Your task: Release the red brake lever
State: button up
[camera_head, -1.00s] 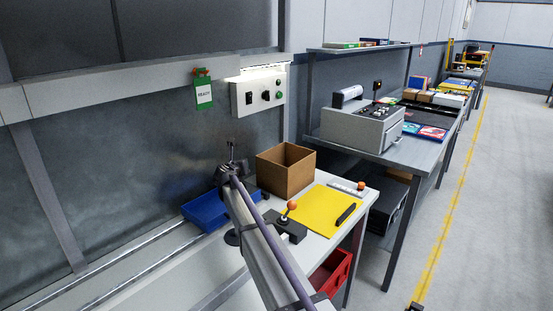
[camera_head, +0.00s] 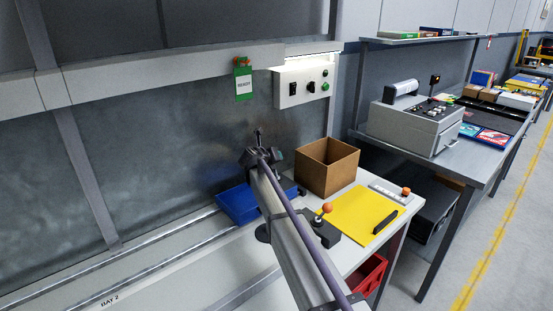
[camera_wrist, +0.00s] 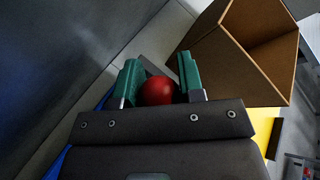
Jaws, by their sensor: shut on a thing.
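In the wrist view the green-padded fingers of my gripper (camera_wrist: 158,68) are on either side of a round red knob (camera_wrist: 158,91), shut on it. The knob's shaft and base are hidden behind the gripper body, so the red brake lever's angle cannot be told. In the head view my arm reaches over the near bench, its dark wrist end (camera_head: 262,157) between the blue tray (camera_head: 238,205) and the open cardboard box (camera_head: 310,176). The red knob is hidden there.
A grey plate with another orange knob (camera_head: 405,191) is behind. A switch box (camera_head: 303,85) and green READY tag (camera_head: 243,84) hang above.

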jog(key=o, duration=0.9)
jog(key=p+v, duration=0.4)
jog(key=v, duration=0.7)
jog(key=shift+p, duration=0.3)
jog(key=shift+f, duration=0.1)
